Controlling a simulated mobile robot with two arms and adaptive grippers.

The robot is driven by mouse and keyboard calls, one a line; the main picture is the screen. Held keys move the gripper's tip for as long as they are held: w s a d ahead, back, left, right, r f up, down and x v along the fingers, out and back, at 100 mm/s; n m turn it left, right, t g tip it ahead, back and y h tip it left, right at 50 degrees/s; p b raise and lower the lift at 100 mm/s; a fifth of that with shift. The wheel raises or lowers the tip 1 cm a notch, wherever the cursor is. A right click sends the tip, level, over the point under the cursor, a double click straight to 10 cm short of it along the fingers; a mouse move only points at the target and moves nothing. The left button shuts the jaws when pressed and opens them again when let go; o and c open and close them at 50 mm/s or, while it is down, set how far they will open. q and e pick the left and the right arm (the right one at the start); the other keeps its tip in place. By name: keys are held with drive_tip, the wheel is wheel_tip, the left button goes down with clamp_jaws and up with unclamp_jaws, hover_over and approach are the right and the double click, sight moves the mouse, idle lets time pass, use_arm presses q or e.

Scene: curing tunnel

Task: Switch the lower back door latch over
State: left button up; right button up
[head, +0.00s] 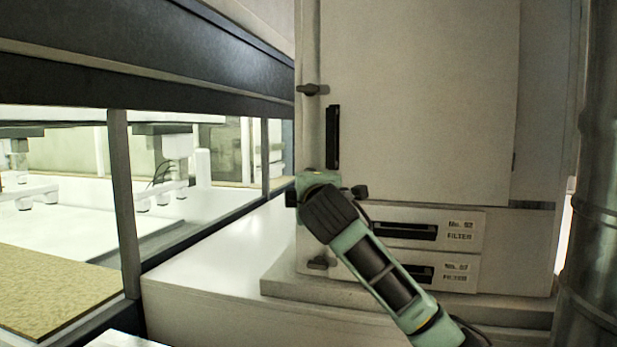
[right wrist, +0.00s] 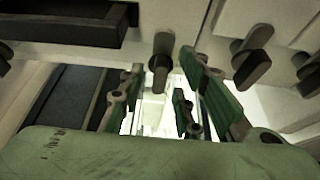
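A tall pale cabinet door fills the right of the head view, with a dark upper latch (head: 312,89) at its left edge. I cannot tell which latch that is. My left gripper is not in view.
Two filter drawers with dark handles, upper (head: 404,231) and lower (head: 405,273), sit beneath the door. A dark vertical door handle (head: 333,137) is above the gripper. A thick pipe (head: 592,170) stands at far right. A glazed tunnel with dark frames (head: 126,205) runs along the left.

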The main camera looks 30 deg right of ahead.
drive_tip(key=shift+w, duration=0.3)
drive_tip(key=shift+d, duration=0.1)
clamp_jaws()
drive_tip(key=shift+m+b, duration=0.5)
drive_tip(key=shift+b, duration=0.3)
